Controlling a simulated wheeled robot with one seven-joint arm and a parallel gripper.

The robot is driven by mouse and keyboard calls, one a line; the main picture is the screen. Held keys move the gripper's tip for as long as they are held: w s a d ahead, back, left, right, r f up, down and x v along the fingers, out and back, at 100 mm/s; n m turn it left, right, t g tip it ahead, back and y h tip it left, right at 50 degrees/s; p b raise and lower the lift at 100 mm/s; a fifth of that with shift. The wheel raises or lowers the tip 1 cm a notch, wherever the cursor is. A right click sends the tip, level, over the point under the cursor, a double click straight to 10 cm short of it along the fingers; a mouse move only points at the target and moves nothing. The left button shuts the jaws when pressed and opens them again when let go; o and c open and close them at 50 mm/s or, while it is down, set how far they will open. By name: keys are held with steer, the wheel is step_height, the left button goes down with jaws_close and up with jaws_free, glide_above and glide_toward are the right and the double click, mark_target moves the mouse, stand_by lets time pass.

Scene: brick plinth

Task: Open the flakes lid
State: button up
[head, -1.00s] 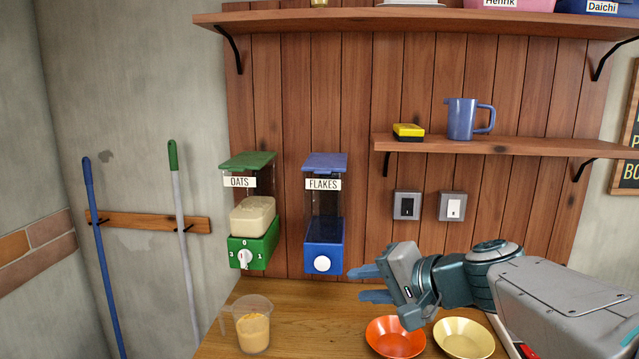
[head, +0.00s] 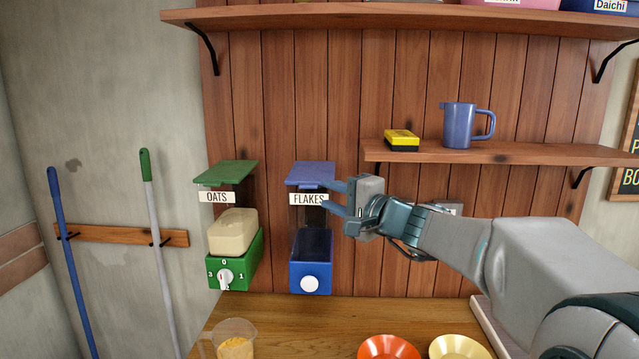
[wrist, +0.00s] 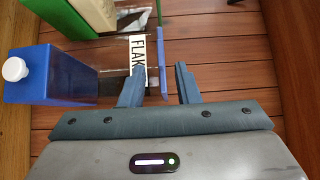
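The flakes dispenser has a clear hopper, a FLAKES label (head: 309,199) and a blue base (head: 311,270) with a white knob (head: 310,284). Its flat blue lid (head: 311,171) lies level across the top and looks closed. In the wrist view the dispenser appears sideways, and the lid (wrist: 163,65) shows as a thin blue strip. My gripper (head: 329,197) is at the dispenser's right side, just below lid height. Its fingers (wrist: 158,80) are apart, with the lid's near edge between them in the wrist view. Contact cannot be told.
The green-lidded oats dispenser (head: 233,256) stands close on the left. A shelf (head: 520,153) with a yellow box (head: 402,140) and a blue jug (head: 460,125) is to the right, above my arm. The counter (head: 290,320) holds a measuring jug (head: 235,345) and two bowls.

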mark_target(311, 188)
steer(key=p+x, duration=0.1)
steer(key=x, duration=0.4)
steer(key=shift+w+a, duration=0.15)
steer(key=shift+w, duration=0.15)
